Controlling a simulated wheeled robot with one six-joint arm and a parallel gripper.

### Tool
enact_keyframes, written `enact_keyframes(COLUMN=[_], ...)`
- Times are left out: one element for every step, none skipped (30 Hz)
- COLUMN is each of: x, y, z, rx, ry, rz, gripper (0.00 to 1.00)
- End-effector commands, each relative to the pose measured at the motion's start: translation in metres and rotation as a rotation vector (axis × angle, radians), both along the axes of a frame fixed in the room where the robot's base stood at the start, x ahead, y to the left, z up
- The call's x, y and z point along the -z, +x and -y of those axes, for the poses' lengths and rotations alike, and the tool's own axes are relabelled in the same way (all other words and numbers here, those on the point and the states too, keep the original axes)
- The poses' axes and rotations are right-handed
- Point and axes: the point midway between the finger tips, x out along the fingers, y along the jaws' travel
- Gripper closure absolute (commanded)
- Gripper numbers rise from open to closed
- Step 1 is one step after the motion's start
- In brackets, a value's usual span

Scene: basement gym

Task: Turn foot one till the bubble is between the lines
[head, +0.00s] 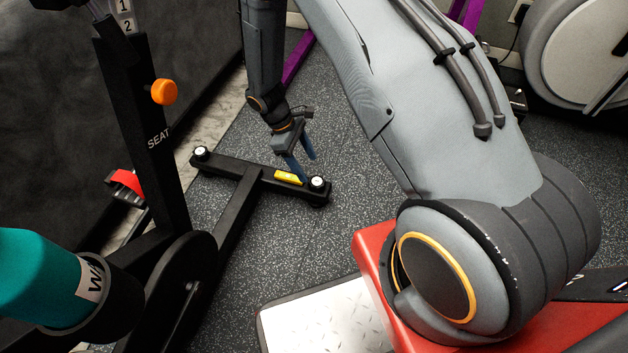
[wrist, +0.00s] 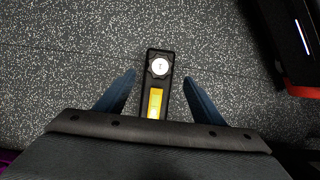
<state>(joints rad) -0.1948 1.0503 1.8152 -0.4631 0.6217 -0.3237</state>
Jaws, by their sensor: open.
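Foot one, a round knob with a white top marked 1 (wrist: 160,66), sits at the end of the black stabilizer bar (head: 229,168). The foot also shows in the head view (head: 317,183). A yellow level (head: 289,177) lies on the bar beside the foot; it also shows in the wrist view (wrist: 155,102). The bubble and its lines are too small to make out. My gripper (head: 307,170) is open above this bar end. In the wrist view its two blue fingers (wrist: 160,73) stand apart on either side of the bar, touching neither foot nor level.
Another white-topped foot (head: 200,152) is at the bar's other end. The bike's black frame (head: 150,130), with an orange knob (head: 164,92) and teal bottle (head: 38,278), stands at left. A white plate (head: 318,318) lies in front. Speckled floor around the foot is clear.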

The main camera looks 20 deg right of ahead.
Motion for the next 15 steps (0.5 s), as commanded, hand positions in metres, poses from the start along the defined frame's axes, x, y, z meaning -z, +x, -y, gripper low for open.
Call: enact_keyframes(x=[0.006, 0.009, 0.014, 0.018, 0.022, 0.029, 0.033, 0.037, 0.043, 0.047, 0.051, 0.056, 0.059, 0.061, 0.064], y=[-0.001, -0.002, -0.003, -0.004, -0.005, -0.006, -0.007, -0.008, -0.010, -0.011, -0.012, -0.013, -0.014, -0.015, -0.016], z=[0.002, 0.003, 0.005, 0.006, 0.007, 0.009, 0.011, 0.012, 0.014, 0.015, 0.016, 0.018, 0.019, 0.020, 0.021], rx=[-0.001, -0.001, -0.001, 0.001, 0.002, 0.001, 0.001, 0.000, 0.001, 0.002, 0.002, 0.001, 0.000, 0.001, 0.001], ry=[-0.001, -0.001, -0.002, -0.001, -0.002, -0.001, -0.001, -0.001, -0.001, -0.001, -0.001, -0.001, -0.001, -0.001, -0.001], rz=[-0.002, -0.002, -0.003, -0.003, -0.003, -0.003, -0.003, -0.004, -0.003, -0.002, -0.002, -0.003, -0.004, -0.003, -0.003], gripper=[0.38, 0.38, 0.38, 0.38, 0.38, 0.38, 0.38, 0.38, 0.38, 0.38, 0.38, 0.38, 0.38, 0.38, 0.38])
